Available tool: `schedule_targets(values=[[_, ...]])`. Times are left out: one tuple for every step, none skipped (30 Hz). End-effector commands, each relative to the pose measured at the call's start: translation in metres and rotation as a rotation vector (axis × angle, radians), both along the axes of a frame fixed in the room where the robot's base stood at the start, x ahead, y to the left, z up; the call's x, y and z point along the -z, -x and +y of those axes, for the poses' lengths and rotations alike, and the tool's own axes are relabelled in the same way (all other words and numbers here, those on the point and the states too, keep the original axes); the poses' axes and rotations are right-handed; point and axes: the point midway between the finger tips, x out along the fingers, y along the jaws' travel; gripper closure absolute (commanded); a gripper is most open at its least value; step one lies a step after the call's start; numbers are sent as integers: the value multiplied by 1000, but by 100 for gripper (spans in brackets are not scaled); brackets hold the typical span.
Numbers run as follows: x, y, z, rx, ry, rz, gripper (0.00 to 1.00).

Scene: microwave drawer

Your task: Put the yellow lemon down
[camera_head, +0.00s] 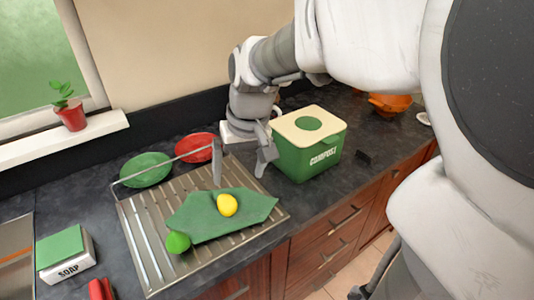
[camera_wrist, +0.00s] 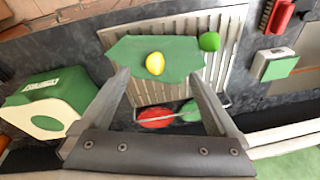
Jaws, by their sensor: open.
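The yellow lemon (camera_head: 227,205) lies on a green cloth-like sheet (camera_head: 252,203) spread over the metal drying rack (camera_head: 148,247). In the wrist view the lemon (camera_wrist: 155,63) shows beyond my fingertips, on the green sheet (camera_wrist: 186,66). My gripper (camera_head: 240,170) is above the rack's back right part, behind the lemon and apart from it. In the wrist view my gripper (camera_wrist: 157,75) has its two fingers wide apart with nothing held between them. A green lime (camera_head: 178,242) lies at the front left edge of the sheet.
A green compost bin (camera_head: 309,155) with a cream lid stands right of my gripper. A green plate (camera_head: 146,169) and a red plate (camera_head: 197,148) are behind the rack. A soap box (camera_head: 66,256) is at left. An orange pot (camera_head: 389,104) is at back right.

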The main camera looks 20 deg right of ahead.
Motion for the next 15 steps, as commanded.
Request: schedule_targets(values=[[-25, 14, 4, -15, 10, -78, 4], [-29, 21, 4, -19, 16, -92, 4], [-34, 31, 4, -21, 24, -114, 4], [-37, 39, 4, -23, 31, -129, 4], [-40, 46, 4, -23, 38, -145, 4], [-43, 56, 3, -25, 47, -166, 4], [-45, 64, 3, -26, 55, -181, 4], [-47, 71, 3, -28, 63, -196, 4], [-48, 80, 2, -28, 73, -215, 4], [-49, 86, 1, -27, 79, -227, 4], [-49, 92, 1, -27, 85, -241, 4], [-50, 99, 0, -27, 95, -256, 4], [-49, 104, 0, -28, 101, -266, 4], [-49, 108, -1, -28, 105, -275, 4], [-49, 112, -1, -28, 111, -286, 4]])
